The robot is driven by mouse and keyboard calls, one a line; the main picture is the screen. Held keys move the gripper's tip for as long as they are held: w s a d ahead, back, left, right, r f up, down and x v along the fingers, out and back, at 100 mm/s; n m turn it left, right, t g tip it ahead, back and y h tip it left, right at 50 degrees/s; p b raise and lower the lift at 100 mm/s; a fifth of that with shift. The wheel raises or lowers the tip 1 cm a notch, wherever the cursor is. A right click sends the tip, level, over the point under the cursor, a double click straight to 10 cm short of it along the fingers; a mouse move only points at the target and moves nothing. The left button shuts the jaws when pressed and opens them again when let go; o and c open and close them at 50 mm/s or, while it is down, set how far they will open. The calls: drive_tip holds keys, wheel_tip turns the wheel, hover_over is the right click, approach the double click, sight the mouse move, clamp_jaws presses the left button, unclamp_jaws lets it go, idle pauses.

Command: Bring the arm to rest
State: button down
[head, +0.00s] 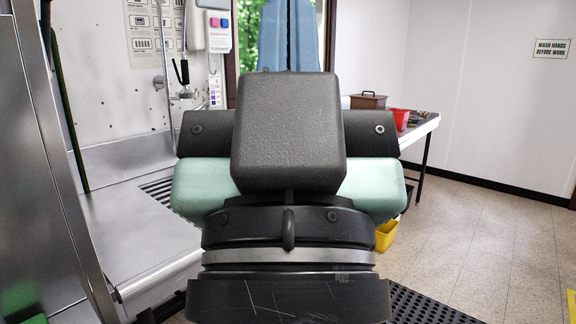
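My arm fills the middle of the head view, its black and pale green links folded up close in front of the camera. No fingers of my gripper show, so its opening and anything it might hold cannot be seen. The arm hides much of what lies straight ahead.
A steel counter (135,225) runs along the left. A table (425,127) at the right bears a red container (401,118) and a brown box (368,101). A yellow bin (386,236) is low behind my arm. The tiled floor (480,240) at right looks clear.

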wheel_tip(320, 180, up, 15)
drive_tip(key=p, duration=1.2)
drive_tip(key=shift+p, duration=0.3)
